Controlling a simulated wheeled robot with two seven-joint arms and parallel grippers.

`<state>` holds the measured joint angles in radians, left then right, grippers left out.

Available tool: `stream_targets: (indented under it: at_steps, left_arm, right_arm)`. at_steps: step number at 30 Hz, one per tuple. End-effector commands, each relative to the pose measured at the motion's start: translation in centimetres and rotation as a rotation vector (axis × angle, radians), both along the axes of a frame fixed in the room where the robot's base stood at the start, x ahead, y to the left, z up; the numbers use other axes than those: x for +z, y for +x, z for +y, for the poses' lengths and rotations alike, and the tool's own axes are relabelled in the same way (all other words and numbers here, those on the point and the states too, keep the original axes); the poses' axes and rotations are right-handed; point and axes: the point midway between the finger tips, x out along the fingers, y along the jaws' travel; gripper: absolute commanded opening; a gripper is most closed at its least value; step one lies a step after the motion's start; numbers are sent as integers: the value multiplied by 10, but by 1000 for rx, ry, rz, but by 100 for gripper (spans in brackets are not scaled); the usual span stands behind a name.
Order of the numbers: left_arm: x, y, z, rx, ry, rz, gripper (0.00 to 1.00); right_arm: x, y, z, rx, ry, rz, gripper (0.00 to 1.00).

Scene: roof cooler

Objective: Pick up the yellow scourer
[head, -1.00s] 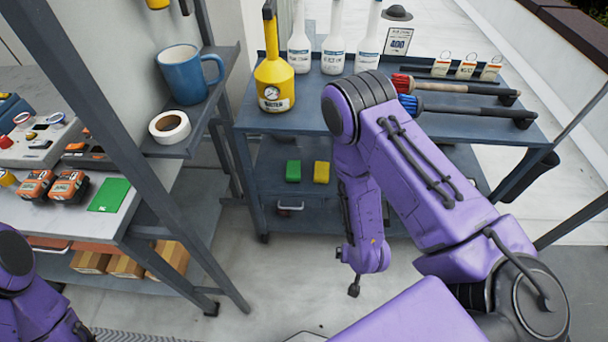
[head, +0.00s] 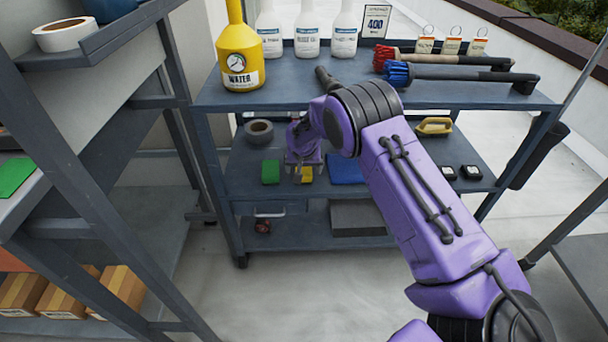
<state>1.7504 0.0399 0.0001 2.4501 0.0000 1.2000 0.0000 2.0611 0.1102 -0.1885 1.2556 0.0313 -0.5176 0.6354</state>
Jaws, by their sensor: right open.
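The yellow scourer (head: 307,175) lies on the middle shelf of the grey cart, partly hidden by my right gripper. My right gripper (head: 303,172) reaches in under the cart's top and is open at the scourer. I cannot tell whether its fingers touch the scourer. A green scourer (head: 270,172) lies just to the left, apart from the yellow one. My left gripper is not in view.
The cart's top shelf (head: 300,92) overhangs the middle shelf. A blue cloth or pad (head: 346,169) lies right of the scourer, a grey tape roll (head: 259,131) behind it. A yellow-handled item (head: 434,126) and small black boxes (head: 458,172) are farther right. A shelf rack (head: 75,185) stands left.

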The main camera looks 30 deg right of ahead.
Motion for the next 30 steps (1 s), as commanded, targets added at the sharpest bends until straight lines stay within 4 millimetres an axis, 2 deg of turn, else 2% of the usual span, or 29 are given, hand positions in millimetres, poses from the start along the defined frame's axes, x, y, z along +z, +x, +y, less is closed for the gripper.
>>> stream_targets:
  at_steps: [6, 9, 13, 21, 23, 24, 26, 27, 30]
  left_arm:
    - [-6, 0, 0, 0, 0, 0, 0]
    - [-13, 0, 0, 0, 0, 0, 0]
    - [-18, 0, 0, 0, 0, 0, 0]
    - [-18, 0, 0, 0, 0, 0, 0]
    - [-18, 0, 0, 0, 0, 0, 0]
    - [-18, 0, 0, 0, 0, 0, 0]
    - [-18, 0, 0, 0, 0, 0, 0]
    - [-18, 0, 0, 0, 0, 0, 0]
    - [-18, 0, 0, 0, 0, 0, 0]
  right_arm:
    - [-3, 17, -11, -1, 1, -1, 94]
    - [-27, 21, -14, 1, 2, 4, 94]
    - [-44, 29, -19, 1, 1, 1, 94]
    - [-47, 31, -20, 1, 1, 1, 94]
    - [-47, 31, -19, 1, 1, 1, 77]
    - [-47, 31, -19, 1, 1, 1, 64]
    - [-47, 31, -19, 1, 1, 1, 45]
    - [-47, 31, -19, 1, 1, 1, 38]
    - [-47, 31, -19, 1, 1, 1, 38]
